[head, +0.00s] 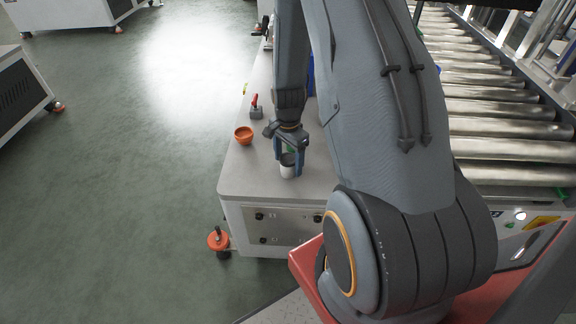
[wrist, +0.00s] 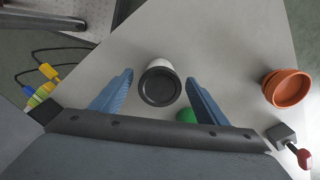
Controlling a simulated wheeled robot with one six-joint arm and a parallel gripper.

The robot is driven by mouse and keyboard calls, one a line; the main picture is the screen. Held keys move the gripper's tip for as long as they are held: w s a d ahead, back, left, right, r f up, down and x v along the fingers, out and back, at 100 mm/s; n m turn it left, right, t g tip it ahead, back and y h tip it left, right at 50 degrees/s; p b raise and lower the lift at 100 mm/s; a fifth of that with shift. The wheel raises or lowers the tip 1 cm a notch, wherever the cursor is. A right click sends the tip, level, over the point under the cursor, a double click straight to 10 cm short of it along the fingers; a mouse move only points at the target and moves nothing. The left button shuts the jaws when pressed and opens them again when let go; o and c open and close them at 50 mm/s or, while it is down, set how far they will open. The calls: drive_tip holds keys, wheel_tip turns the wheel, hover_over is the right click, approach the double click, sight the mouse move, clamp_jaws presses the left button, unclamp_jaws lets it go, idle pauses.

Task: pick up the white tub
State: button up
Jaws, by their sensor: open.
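The white tub (head: 287,171) stands upright near the front of the grey bench top, and in the wrist view it shows from above as a white tub (wrist: 160,64) with a dark round top. My gripper (head: 287,165) is open, pointing down, with its blue fingers on either side of the tub. In the wrist view the fingertips of my gripper (wrist: 158,75) stand apart, with a visible gap between each finger and the tub. The tub's upper part is partly covered by my gripper in the head view.
An orange bowl (head: 243,135) stands left of the tub; it also shows in the wrist view (wrist: 287,88). A grey block with a red part (head: 256,107) lies beyond it. A green thing (wrist: 187,115) is close to the tub. A roller conveyor (head: 505,130) runs along the right.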

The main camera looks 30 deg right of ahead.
drive_tip(key=c, duration=1.3)
drive_tip(key=shift+r, duration=0.1)
